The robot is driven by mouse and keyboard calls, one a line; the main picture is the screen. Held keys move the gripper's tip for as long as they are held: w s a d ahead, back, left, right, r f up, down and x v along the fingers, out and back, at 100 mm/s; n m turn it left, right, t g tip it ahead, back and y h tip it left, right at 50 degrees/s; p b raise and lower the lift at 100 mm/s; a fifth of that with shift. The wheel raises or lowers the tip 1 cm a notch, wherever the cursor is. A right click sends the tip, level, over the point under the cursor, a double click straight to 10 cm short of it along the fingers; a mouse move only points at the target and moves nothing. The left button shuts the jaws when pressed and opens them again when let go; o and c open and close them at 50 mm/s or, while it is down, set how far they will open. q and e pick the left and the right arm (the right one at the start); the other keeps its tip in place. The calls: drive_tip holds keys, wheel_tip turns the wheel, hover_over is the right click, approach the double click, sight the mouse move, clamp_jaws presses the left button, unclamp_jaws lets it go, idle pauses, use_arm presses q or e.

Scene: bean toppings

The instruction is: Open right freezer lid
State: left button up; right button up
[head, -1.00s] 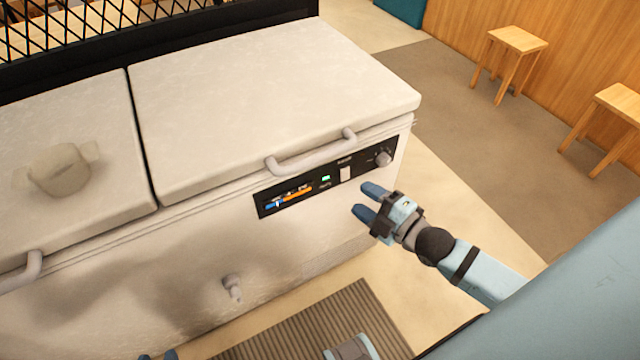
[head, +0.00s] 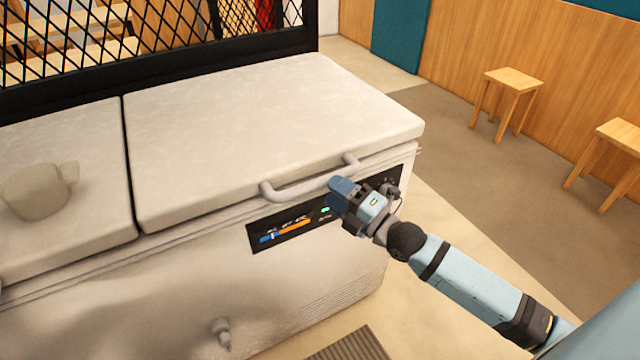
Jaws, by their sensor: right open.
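The right freezer lid (head: 270,130) is a white slab lying shut on the white chest freezer (head: 290,290). Its curved handle (head: 290,191) sticks out from the front edge. My right gripper (head: 341,186) is open, with its blue fingertips at the right part of the handle. The fingers overlap the handle's lower edge in the picture, and I cannot tell whether they touch it. The gripper hides part of the control panel (head: 283,231) below the handle. My left gripper is not in view.
The left freezer lid (head: 75,135) is shut, with a pale cup-like object (head: 38,190) on it. A black mesh fence (head: 170,40) stands behind the freezer. Two wooden stools (head: 512,80) stand at the right. A drain tap (head: 221,332) juts from the freezer front.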

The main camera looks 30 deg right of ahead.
sight(320, 178)
drive_tip(key=shift+x, duration=2.3)
drive_tip(key=shift+r, duration=0.1)
clamp_jaws()
